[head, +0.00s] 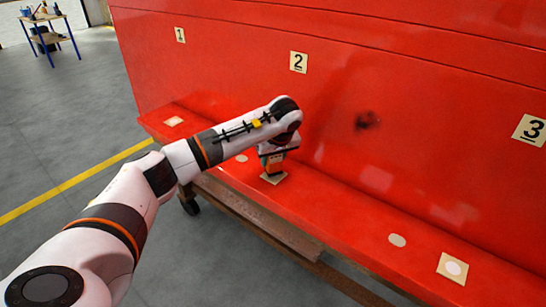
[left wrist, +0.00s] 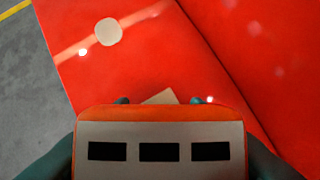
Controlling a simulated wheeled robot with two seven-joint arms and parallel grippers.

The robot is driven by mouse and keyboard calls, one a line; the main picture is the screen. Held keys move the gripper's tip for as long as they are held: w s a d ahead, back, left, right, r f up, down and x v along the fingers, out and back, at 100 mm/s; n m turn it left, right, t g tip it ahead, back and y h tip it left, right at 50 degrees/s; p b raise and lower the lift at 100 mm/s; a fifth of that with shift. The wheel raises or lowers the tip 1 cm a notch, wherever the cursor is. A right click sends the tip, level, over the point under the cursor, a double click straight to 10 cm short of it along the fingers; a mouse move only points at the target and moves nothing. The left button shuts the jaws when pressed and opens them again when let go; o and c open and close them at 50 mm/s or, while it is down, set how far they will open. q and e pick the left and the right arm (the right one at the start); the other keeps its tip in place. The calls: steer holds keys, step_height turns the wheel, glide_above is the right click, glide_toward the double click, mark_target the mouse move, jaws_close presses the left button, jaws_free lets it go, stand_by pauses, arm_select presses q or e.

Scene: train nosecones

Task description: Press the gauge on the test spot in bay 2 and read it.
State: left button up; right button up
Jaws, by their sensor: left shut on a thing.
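My left gripper (head: 272,158) is shut on the gauge (head: 274,166), an orange and grey block, above the red ledge below the number 2 plate (head: 298,62). The pale square of bay 2 (head: 273,179) lies right under the gauge, which hides most of it. I cannot tell whether the gauge touches it. In the left wrist view the gauge (left wrist: 160,135) fills the bottom between my dark fingers. Its three windows are black, with no figures visible. A corner of the square (left wrist: 162,97) shows behind it. My right gripper is not in view.
The red nosecone wall (head: 220,60) rises behind the ledge, with a dark smudge (head: 367,120). Plates 1 (head: 180,35) and 3 (head: 529,130) mark other bays, with pale squares (head: 173,121) and (head: 452,268) on the ledge. Bare pale discs (head: 241,158) and (head: 397,240) lie between.

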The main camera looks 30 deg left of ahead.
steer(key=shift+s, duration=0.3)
arm_select(q)
steer(key=shift+s+f+b, duration=0.1)
steer(key=shift+f+b, duration=0.3)
steer(key=shift+f, duration=0.2)
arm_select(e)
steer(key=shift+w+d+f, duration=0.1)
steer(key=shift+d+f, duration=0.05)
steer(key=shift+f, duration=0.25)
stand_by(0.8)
